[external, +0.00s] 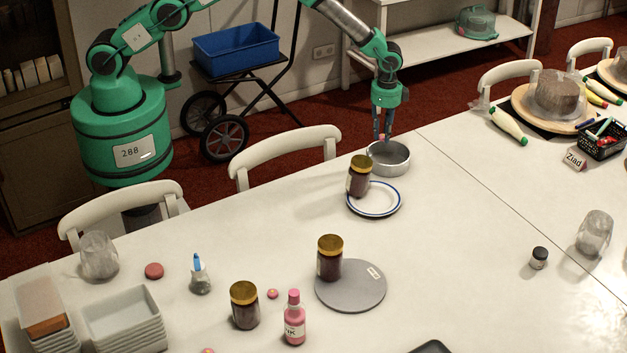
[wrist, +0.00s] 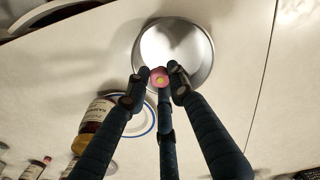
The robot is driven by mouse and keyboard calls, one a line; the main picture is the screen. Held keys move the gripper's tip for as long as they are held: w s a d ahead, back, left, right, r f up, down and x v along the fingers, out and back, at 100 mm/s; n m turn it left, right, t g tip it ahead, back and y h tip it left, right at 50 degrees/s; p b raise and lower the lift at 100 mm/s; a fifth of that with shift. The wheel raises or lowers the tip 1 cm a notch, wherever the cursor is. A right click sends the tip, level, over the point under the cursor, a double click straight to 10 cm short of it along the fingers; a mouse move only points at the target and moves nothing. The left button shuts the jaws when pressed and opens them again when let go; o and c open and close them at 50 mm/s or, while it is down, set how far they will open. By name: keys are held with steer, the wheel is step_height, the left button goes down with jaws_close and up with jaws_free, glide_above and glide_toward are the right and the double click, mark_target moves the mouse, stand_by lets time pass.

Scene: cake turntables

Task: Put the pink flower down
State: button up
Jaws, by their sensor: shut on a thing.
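The pink flower (wrist: 159,77) is small, with a yellowish centre. It sits between the fingertips of my gripper (wrist: 160,80) in the wrist view. My gripper (external: 382,137) is shut on it, near the far edge of the table in the external view. A round metal pan (external: 390,160) stands on the table just below my gripper. In the wrist view the pan (wrist: 172,38) shows its bare, shiny inside behind the flower. The flower appears to be above the pan's near rim; the exact height is unclear. In the external view the flower is a tiny pink spot.
A jar with a gold lid (external: 360,177) stands on a blue-rimmed white plate (external: 386,211) close to the pan. Another jar (external: 329,258) stands on a grey turntable (external: 352,300). A pink bottle (external: 294,318) is at the front.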

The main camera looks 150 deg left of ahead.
steer(key=shift+f, duration=0.1)
glide_toward(381, 156)
steer(key=shift+w+d+f, duration=0.7)
steer(key=shift+w+d, duration=0.05)
steer(key=shift+w, duration=0.15)
steer(key=shift+w+d+f, duration=0.7)
steer(key=shift+w, duration=0.2)
steer(key=shift+f+b, duration=0.4)
steer(key=shift+f, duration=1.5)
steer(key=shift+f, duration=0.15)
steer(key=o, duration=0.5)
steer(key=shift+c, duration=0.2)
steer(key=shift+r, duration=0.2)
steer(key=shift+r+p, duration=0.45)
steer(key=shift+r, duration=5.55)
